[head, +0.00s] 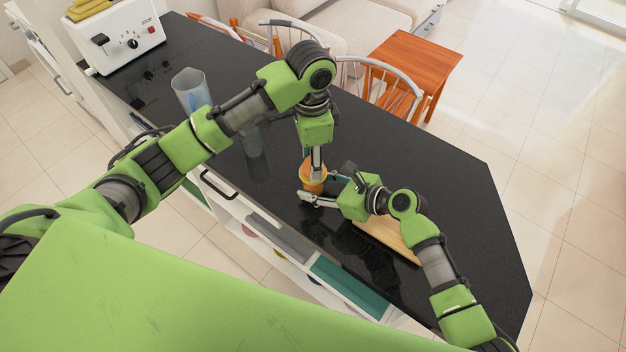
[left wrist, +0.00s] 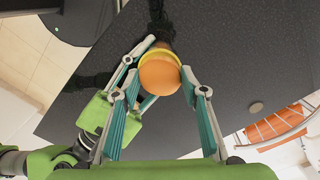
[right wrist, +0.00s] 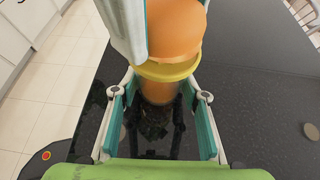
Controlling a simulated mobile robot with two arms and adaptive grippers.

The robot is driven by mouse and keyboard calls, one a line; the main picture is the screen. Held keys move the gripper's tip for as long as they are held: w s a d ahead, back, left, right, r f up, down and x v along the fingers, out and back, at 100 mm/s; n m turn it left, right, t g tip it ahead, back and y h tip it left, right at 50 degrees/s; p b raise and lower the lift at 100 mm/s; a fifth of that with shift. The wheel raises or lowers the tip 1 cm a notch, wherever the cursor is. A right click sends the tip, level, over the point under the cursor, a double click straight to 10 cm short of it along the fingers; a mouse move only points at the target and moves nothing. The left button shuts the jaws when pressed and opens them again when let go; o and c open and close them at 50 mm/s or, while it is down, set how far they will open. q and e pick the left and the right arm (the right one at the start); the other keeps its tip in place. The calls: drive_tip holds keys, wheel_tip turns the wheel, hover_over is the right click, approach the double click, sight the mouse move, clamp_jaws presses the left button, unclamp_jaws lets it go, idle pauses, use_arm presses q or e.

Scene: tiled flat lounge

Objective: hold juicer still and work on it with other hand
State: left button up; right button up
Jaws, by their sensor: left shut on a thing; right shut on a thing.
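The juicer (head: 313,183) stands on the black counter, with an orange body and a yellow rim (right wrist: 170,70). An orange rounded top piece (left wrist: 158,77) sits over the rim; I cannot tell if it is fruit or part of the juicer. My left gripper (head: 317,166) points down from above and is shut on this top piece, with a finger on either side in the left wrist view. My right gripper (head: 316,194) comes in low from the right and is shut on the juicer body (right wrist: 160,91) below the rim. The fingers hide part of the juicer.
A wooden board (head: 390,238) lies just right of the juicer, partly under my right arm. A clear jug (head: 191,91) and a white toaster (head: 118,38) stand farther left. Chairs (head: 375,88) line the far edge. The counter's right end (head: 470,215) is clear.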

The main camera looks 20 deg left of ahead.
use_arm(q)
drive_tip(key=shift+r, duration=2.4)
use_arm(e)
drive_tip(key=o, duration=1.2)
drive_tip(key=v, duration=1.2)
drive_tip(key=shift+f, duration=0.1)
drive_tip(key=shift+d, duration=0.1)
